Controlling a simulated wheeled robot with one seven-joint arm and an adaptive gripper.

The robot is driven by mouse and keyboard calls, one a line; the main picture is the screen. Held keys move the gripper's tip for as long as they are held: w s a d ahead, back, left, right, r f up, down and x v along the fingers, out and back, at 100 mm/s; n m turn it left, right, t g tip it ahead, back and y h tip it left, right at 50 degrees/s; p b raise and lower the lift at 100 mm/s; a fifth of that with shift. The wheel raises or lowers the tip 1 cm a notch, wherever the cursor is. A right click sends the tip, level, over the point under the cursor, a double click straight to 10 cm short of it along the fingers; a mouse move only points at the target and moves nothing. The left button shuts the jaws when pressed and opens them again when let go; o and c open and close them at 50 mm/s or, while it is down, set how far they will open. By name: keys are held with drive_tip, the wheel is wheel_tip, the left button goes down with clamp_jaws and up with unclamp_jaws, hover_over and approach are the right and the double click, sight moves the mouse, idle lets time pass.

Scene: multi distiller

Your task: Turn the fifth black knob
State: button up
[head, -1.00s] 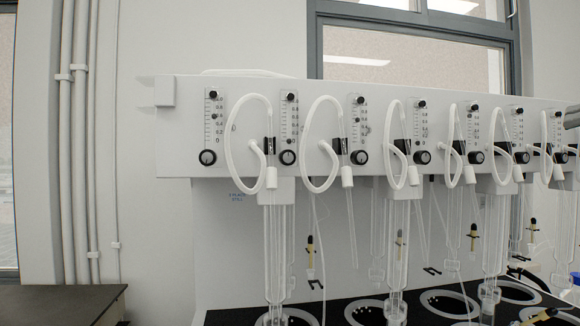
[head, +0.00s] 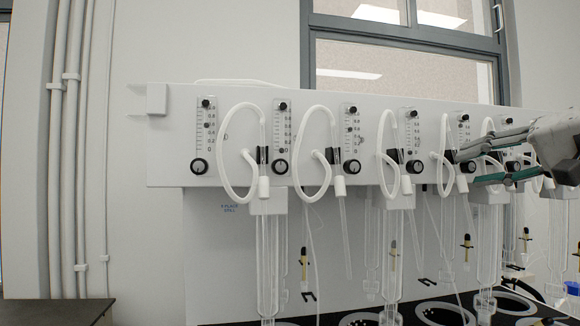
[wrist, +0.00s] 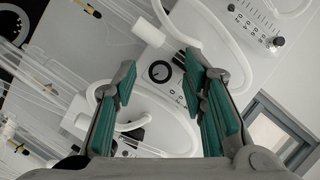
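The fifth black knob (head: 467,166), counted from the left, sits low on its flowmeter panel on the white housing. It is partly crowded by a white hose and my fingers. My gripper (head: 466,172) comes from the right with its green-padded fingers spread, one above and one below the knob's height. In the wrist view a round black knob (wrist: 158,71) with a white mark shows between and beyond the open fingers (wrist: 161,82); it appears to be this knob. Nothing is held, and I cannot tell any contact.
Looped white hoses (head: 440,160) and black clips hang beside each knob. Other black knobs stand to the left, the fourth one (head: 415,167) nearest. Glass tubes (head: 393,245) hang below, above a black surface with round openings. A window (head: 400,60) is behind.

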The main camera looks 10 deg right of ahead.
clamp_jaws()
drive_tip(key=shift+f+m+t+y+b, duration=0.1)
drive_tip(key=shift+m+t+y+b, duration=0.25)
drive_tip(key=shift+m, duration=0.85)
unclamp_jaws()
drive_tip(key=shift+s+d, duration=0.1)
drive_tip(key=v, duration=1.1)
drive_tip(key=shift+s+d, duration=0.2)
drive_tip(key=shift+s, duration=0.2)
drive_tip(key=shift+f, duration=0.1)
